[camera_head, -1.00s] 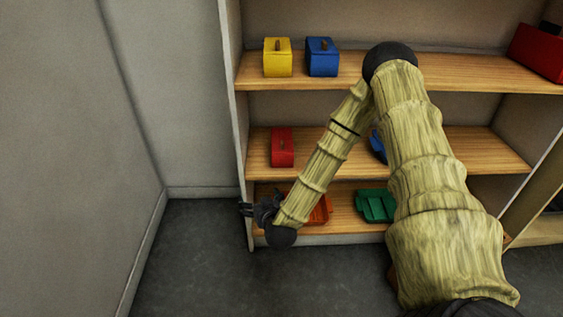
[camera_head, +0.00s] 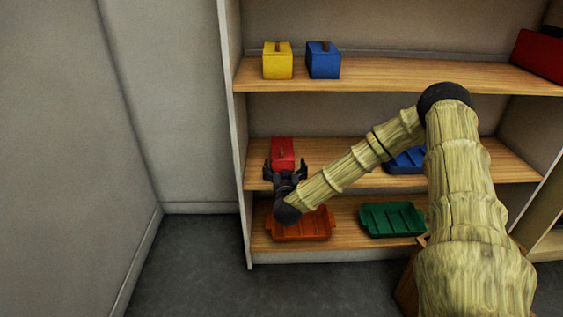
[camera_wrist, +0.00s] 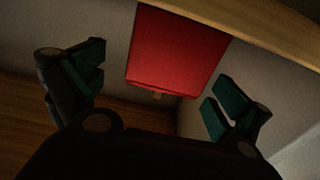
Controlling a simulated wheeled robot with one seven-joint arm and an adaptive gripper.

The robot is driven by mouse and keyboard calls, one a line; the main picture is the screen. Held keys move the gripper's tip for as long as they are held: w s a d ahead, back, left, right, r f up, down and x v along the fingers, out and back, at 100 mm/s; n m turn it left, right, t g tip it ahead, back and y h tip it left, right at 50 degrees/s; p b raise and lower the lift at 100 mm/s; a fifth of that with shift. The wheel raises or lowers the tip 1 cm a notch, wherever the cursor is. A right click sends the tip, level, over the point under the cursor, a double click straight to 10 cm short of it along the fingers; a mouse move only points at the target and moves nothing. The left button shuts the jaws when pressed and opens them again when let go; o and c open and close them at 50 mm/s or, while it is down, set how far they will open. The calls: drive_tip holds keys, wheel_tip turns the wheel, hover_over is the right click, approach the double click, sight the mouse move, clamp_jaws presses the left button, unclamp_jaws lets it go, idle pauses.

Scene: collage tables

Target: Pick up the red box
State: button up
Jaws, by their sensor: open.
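In the wrist view the red box (camera_wrist: 178,50) lies ahead between the two open fingers of my gripper (camera_wrist: 160,92), with visible room on both sides. I cannot tell how far the fingertips reach alongside it. The gripper hides the box's lower front.
A yellow box (camera_head: 278,66) and a blue box (camera_head: 324,65) stand on the upper shelf, with a larger red container (camera_head: 538,54) at its right. A blue tray (camera_head: 408,160) is on the middle shelf. Orange (camera_head: 302,229) and green (camera_head: 392,222) trays lie below. The shelf's left side panel (camera_head: 236,150) is close.

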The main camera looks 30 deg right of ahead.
drive_tip(key=b+x, duration=0.1)
drive_tip(key=x, duration=0.1)
drive_tip(key=b+x, duration=0.1)
drive_tip(key=x, duration=0.2)
drive_tip(key=shift+w+a+f, duration=0.2)
drive_tip(key=shift+a, duration=0.1)
drive_tip(key=shift+w+d+r, duration=0.1)
drive_tip(key=shift+w, duration=0.1)
drive_tip(key=c, duration=1.1)
